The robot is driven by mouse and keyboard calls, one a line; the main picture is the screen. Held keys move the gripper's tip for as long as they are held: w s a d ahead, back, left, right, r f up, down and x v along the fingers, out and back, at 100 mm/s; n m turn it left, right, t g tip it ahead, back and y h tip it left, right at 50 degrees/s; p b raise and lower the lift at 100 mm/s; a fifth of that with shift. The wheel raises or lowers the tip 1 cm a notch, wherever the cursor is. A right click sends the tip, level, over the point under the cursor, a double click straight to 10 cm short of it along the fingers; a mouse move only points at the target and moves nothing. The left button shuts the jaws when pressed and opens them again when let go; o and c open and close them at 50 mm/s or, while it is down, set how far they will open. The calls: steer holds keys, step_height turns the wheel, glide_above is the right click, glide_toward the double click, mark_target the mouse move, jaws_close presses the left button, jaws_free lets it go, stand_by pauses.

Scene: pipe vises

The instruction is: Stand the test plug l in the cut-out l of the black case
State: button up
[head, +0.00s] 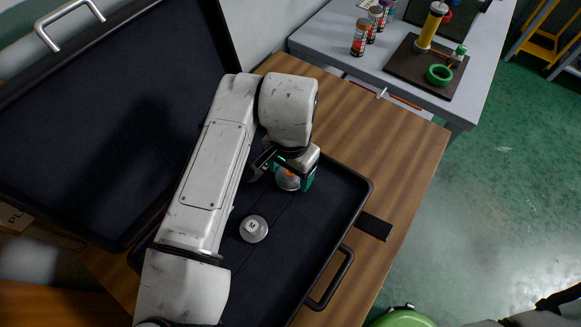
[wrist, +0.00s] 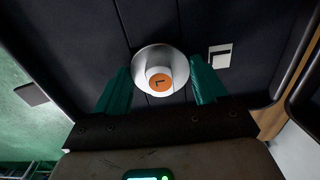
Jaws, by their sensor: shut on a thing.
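The test plug l (wrist: 160,82) is a round silvery piece with an orange top marked L. In the wrist view it sits between the teal fingers of my gripper (wrist: 161,88), which is shut on it. In the head view the plug (head: 287,183) shows partly below my gripper (head: 291,175), over the far part of the black case (head: 325,240). The cut-out l is not seen; the plug and my arm cover that area. I cannot tell whether the plug is in it or above it.
A silver plug marked M (head: 254,229) stands in the case, left of my gripper. The case's open lid (head: 60,110) rises at the left. The wooden table (head: 410,160) is clear at the right. A grey bench (head: 335,35) with cans and a green ring stands behind.

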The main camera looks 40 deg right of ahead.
steer(key=shift+f, duration=0.1)
steer(key=shift+s+f+b, duration=0.1)
steer(key=shift+f+b, duration=0.35)
steer(key=shift+f, duration=0.2)
steer(key=o, duration=1.3)
steer(key=shift+f, duration=0.15)
steer(key=shift+r, duration=0.5)
step_height(320, 180, up, 13)
steer(key=shift+f, duration=0.1)
